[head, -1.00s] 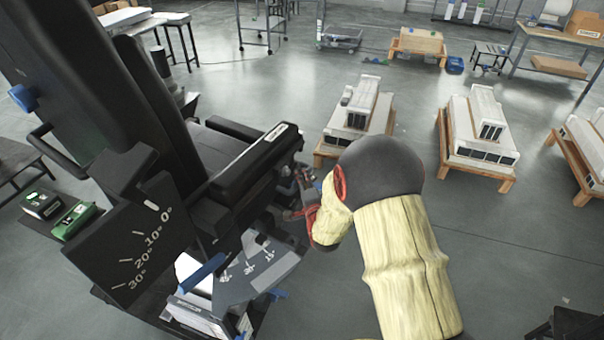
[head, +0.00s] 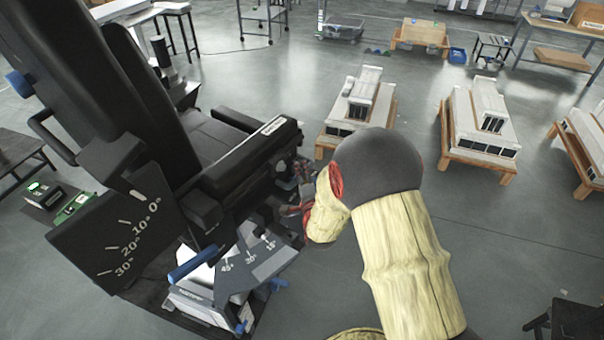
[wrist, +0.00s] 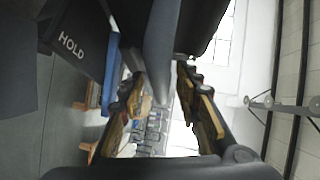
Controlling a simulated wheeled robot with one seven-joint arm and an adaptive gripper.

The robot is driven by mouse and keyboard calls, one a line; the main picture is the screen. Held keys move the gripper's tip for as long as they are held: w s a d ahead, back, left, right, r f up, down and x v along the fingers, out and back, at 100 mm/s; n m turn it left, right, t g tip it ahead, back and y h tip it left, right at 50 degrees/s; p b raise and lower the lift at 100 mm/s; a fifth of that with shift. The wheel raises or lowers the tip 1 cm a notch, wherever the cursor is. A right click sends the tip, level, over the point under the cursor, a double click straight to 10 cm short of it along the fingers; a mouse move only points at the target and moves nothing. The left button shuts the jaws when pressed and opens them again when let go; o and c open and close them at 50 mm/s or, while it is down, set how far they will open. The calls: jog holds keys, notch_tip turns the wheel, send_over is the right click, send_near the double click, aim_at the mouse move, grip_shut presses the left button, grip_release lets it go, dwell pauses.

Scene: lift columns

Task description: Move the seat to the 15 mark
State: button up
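The seat is a black reclining chair with a tall backrest (head: 70,75) and an armrest (head: 255,150), at the left of the head view. A dark plate (head: 120,230) on it carries marks from 0 to 30. A grey plate (head: 262,258) below the armrest carries marks 15, 30 and 45. My gripper shows in the wrist view (wrist: 162,85) with its fingers apart, one on each side of a dark grey bar (wrist: 161,45). A firm grip on it is not visible. In the head view the fingers are mostly hidden near the armrest's front end.
A black panel lettered HOLD (wrist: 72,47) is close to the left finger in the wrist view. A blue lever (head: 192,264) sticks out by the grey plate. Wooden pallets with white units (head: 357,105) stand on the floor beyond.

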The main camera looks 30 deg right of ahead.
jog(key=shift+s, duration=0.1)
jog(key=v, duration=1.1)
jog(key=shift+s, duration=0.35)
jog(key=shift+a+r, duration=0.1)
jog(key=shift+r, duration=0.05)
dwell(0.4)
